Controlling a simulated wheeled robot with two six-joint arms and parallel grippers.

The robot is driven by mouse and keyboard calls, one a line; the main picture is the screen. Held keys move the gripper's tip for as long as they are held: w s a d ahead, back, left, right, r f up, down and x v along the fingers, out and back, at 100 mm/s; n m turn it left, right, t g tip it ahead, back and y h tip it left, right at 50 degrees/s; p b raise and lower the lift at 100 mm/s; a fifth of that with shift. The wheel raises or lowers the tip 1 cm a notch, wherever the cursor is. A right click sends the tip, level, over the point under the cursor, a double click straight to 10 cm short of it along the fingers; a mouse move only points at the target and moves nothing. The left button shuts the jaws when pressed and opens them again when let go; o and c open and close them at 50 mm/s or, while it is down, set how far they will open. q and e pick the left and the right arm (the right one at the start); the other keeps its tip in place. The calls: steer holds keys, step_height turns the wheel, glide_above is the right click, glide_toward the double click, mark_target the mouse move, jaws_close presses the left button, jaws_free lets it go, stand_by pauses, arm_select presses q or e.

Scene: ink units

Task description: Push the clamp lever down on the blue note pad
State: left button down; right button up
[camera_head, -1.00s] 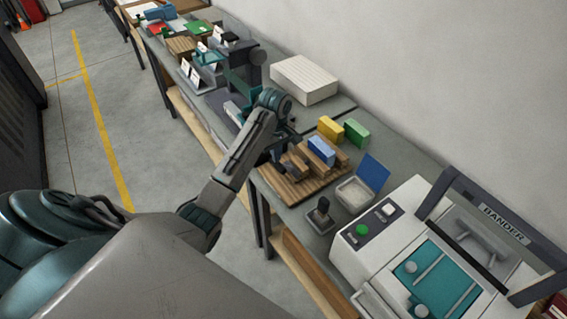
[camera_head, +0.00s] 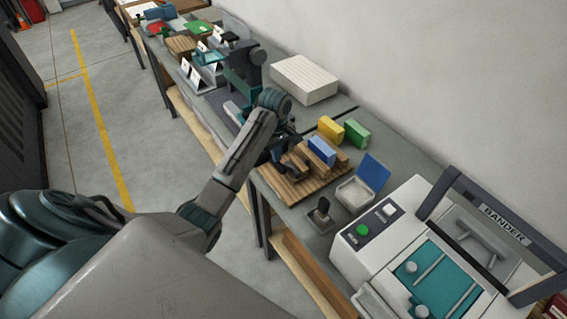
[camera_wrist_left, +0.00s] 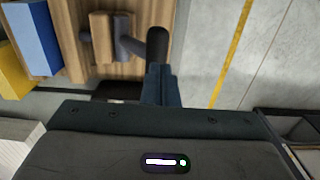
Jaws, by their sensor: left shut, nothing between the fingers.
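The blue note pad (camera_head: 322,150) stands on a wooden board (camera_head: 292,190) on the bench. It also shows at the upper left of the left wrist view (camera_wrist_left: 32,38). Beside it are a wooden clamp block (camera_wrist_left: 102,38) and a grey bar (camera_wrist_left: 126,42). A dark rounded lever handle (camera_wrist_left: 157,42) sticks out beside them. My left gripper (camera_wrist_left: 160,72) is shut and empty, its fingertips right at the handle; I cannot tell whether they touch. In the head view my left gripper (camera_head: 279,154) is at the board's near-left side, partly hidden by its own arm. My right gripper is not in view.
A yellow block (camera_head: 330,129) and a green block (camera_head: 357,133) stand behind the pad. A stamp (camera_head: 321,212), an open blue-lidded box (camera_head: 354,193) and the bander machine (camera_head: 400,232) are to the right. A white stack (camera_head: 304,80) lies behind.

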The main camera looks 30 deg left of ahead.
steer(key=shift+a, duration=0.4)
arm_select(q)
steer(key=shift+f, duration=0.1)
